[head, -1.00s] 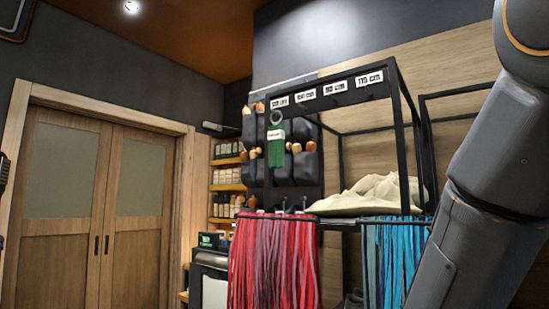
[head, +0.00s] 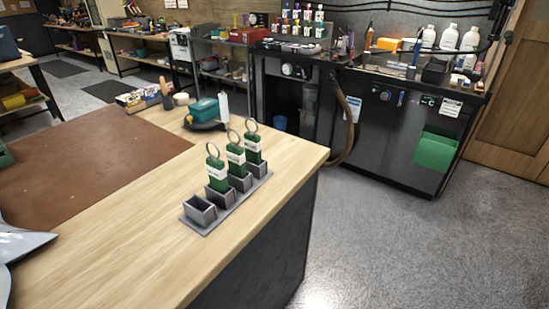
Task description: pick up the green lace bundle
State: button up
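Three green bundles with white label bands and metal rings on top stand upright in a grey rack (head: 213,228) on a wooden workbench. The nearest green lace bundle (head: 216,178) is at the left, the middle green lace bundle (head: 236,162) is behind it, and the farthest green lace bundle (head: 253,148) is at the right. Each sits in its own small grey cup. The front-left cup (head: 199,213) is empty.
The workbench (head: 130,255) has a brown mat (head: 85,165) at left. A teal box (head: 203,110) on a dark base and a white bottle (head: 224,106) stand behind the rack. A dark sink unit (head: 400,125) stands beyond. The grey floor (head: 420,250) at right is clear.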

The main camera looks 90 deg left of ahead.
aim_at(216, 169)
jog(key=u, duration=1.45)
jog(key=i, duration=1.6)
jog(key=u, duration=2.1)
